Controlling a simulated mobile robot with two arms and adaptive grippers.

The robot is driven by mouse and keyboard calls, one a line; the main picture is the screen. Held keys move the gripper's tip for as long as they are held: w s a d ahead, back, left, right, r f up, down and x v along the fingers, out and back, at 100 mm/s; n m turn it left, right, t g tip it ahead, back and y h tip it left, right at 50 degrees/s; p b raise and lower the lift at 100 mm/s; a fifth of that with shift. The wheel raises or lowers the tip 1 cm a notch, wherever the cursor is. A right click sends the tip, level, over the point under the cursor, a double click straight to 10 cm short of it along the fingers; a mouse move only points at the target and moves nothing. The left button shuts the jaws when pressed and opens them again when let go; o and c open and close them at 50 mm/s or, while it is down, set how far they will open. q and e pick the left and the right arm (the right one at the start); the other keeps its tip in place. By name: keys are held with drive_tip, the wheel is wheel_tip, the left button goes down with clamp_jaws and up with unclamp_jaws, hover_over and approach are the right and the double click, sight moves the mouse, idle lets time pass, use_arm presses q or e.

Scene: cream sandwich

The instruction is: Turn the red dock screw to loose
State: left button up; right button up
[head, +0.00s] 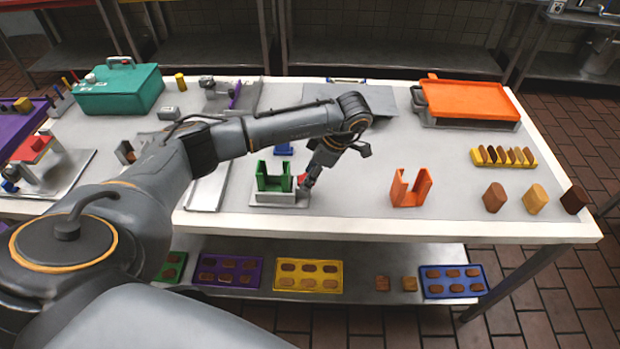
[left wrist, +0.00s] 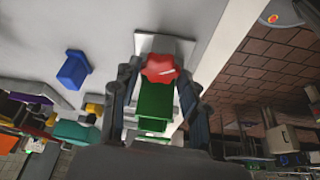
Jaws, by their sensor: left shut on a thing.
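The red dock screw (head: 302,180) shows as a small red piece beside the green holder (head: 274,180), which stands on a grey dock plate (head: 270,203) near the table's front edge. My left gripper (head: 308,186) reaches down at the screw from the right. In the left wrist view the red screw head (left wrist: 160,68), with a pale mark on it, lies between the fingertips of my left gripper (left wrist: 158,72), which is shut on it. My right gripper is not in view.
An orange holder (head: 410,188) stands to the right of the dock, with clear table between. A blue piece (head: 284,149) lies behind the dock; it also shows in the left wrist view (left wrist: 72,70). A metal tray (head: 207,190) lies to the left.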

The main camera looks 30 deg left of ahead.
use_arm(q)
drive_tip(key=n, duration=0.1)
drive_tip(key=n+g+b, duration=0.1)
drive_tip(key=n, duration=0.1)
drive_tip(key=n+b, duration=0.1)
drive_tip(key=shift+w+a+f+n+g+h, duration=0.1)
drive_tip(key=shift+w+n+g+h, duration=0.2)
drive_tip(key=shift+h, duration=0.1)
drive_tip(key=n+h+b, duration=0.1)
drive_tip(key=n, duration=0.2)
drive_tip(key=shift+a+n+g, duration=0.15)
drive_tip(key=shift+n+g, duration=0.25)
drive_tip(key=n, duration=0.1)
drive_tip(key=n+h, duration=0.1)
drive_tip(key=n, duration=0.1)
drive_tip(key=n+h, duration=0.1)
drive_tip(key=shift+w+a+g, duration=0.1)
drive_tip(key=shift+a+g, duration=0.15)
drive_tip(key=shift+g, duration=0.05)
drive_tip(key=n, duration=0.2)
drive_tip(key=n+h, duration=0.1)
drive_tip(key=n, duration=0.1)
drive_tip(key=shift+a+h+p, duration=0.15)
drive_tip(key=shift+h+p, duration=0.15)
drive_tip(key=shift+p, duration=0.05)
drive_tip(key=shift+n, duration=0.4)
drive_tip(key=o, duration=1.2)
drive_tip(key=shift+c, duration=0.2)
